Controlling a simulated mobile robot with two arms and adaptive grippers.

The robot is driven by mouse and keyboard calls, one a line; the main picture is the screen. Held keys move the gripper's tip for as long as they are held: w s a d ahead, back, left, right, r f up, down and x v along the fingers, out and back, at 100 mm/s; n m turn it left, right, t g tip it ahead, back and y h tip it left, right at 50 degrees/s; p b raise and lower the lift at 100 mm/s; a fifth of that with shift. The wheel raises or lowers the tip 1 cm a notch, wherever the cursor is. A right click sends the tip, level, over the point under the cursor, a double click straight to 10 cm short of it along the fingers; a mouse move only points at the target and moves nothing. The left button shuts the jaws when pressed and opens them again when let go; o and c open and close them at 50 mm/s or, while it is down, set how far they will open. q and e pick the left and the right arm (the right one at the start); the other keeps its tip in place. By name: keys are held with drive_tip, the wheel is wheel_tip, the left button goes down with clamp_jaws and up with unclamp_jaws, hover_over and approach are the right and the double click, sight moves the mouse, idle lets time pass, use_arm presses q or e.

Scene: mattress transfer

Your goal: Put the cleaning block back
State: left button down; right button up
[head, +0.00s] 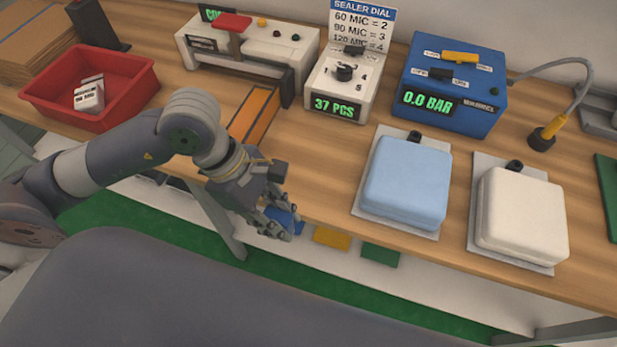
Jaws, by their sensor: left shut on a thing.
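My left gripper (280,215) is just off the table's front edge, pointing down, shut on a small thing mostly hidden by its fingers. A flat blue piece (297,226) shows at the fingertips; I cannot tell whether it is held or lies behind them. It lines up with a flat yellow piece (332,238) and a flat green piece (380,253) below the table edge. I cannot make out for certain which thing is the cleaning block. My right gripper is out of view.
The wooden table (315,185) carries a red bin (130,95), a white sealer (200,45), a dial box (370,80), a blue pressure box (480,75), and light blue (405,180) and cream (522,213) mattresses. An orange strip (260,112) lies before the sealer.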

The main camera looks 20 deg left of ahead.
use_arm(q)
drive_tip(key=shift+w, duration=0.2)
drive_tip(key=w+p, duration=0.1)
drive_tip(key=w, duration=0.4)
drive_tip(key=w+f+p, duration=0.1)
drive_tip(key=w+p, duration=0.1)
drive_tip(key=w, duration=0.3)
drive_tip(key=w+p, duration=0.1)
drive_tip(key=w, duration=0.3)
drive_tip(key=shift+w+d+f+p, duration=0.2)
drive_tip(key=shift+w+p, duration=0.2)
drive_tip(key=shift+w, duration=0.5)
wheel_tip(320, 180, down, 3)
drive_tip(key=shift+s+r+p, duration=0.1)
drive_tip(key=shift+p, duration=0.75)
drive_tip(key=shift+f, duration=0.4)
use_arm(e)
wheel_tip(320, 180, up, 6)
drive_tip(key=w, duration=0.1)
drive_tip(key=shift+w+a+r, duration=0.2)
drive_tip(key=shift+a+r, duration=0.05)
